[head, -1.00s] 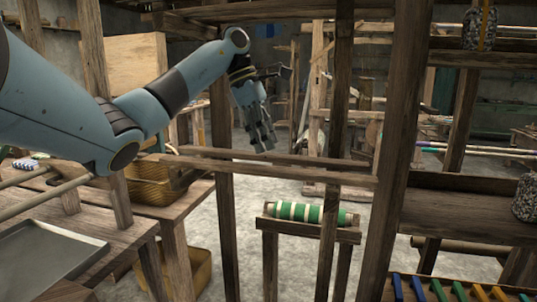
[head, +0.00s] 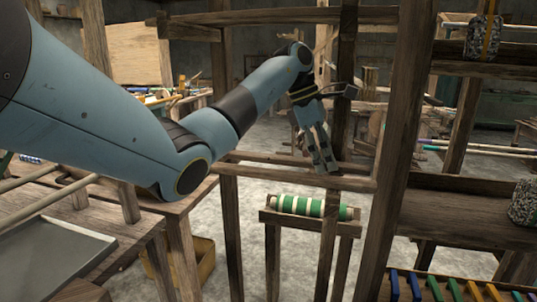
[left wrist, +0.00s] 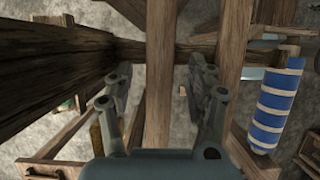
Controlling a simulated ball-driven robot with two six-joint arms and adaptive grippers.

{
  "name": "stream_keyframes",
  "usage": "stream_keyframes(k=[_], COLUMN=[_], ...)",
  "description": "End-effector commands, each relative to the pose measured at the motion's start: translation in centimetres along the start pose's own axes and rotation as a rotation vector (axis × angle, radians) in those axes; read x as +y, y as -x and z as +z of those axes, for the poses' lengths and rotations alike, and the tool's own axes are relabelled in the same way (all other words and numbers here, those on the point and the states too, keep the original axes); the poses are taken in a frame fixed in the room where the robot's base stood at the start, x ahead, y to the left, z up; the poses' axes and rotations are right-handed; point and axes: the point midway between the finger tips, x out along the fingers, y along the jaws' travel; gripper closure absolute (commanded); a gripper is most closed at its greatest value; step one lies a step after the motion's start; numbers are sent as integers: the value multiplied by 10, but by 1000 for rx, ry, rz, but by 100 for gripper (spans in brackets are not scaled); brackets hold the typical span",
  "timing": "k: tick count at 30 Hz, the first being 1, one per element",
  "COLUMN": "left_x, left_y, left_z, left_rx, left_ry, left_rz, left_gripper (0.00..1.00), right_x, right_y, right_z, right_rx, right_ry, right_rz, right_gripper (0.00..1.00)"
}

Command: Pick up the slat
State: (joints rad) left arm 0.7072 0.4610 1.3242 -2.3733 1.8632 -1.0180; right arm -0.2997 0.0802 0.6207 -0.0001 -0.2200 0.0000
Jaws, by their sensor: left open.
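A long wooden bar (head: 255,157), which looks like the slat, lies level behind a parallel front rail (head: 285,178) of the loom. I cannot tell the two apart with certainty. My left gripper (head: 324,165) points down at the bars near the right post, its fingertips at about their height in the picture. In the left wrist view, the open fingers of my left gripper (left wrist: 160,68) stand on either side of a wooden bar (left wrist: 160,115), with a gap on both sides. I cannot tell how far below the fingertips that bar lies. My right gripper is not in view.
Upright loom posts (head: 402,130) stand close to my left gripper. A green-and-white roll (head: 312,207) rests on a low stand below. A blue-and-white roll (left wrist: 275,105) shows in the left wrist view. A grey tray (head: 55,255) lies on the left bench.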

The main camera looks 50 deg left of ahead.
Motion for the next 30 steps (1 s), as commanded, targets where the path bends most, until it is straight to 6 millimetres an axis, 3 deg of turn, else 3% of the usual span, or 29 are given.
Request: stream_keyframes(k=[7, 20, 30], left_x=[0, 0, 0], left_y=[-3, -2, 0], left_z=[0, -1, 0], left_rx=[0, 0, 0], left_ry=[0, 0, -1], left_rz=[2, 1, 2], left_gripper=[44, 100, 100], right_x=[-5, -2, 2], right_y=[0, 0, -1], right_z=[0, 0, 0], right_rx=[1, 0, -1], right_ry=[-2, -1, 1], right_rz=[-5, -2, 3], right_gripper=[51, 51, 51])
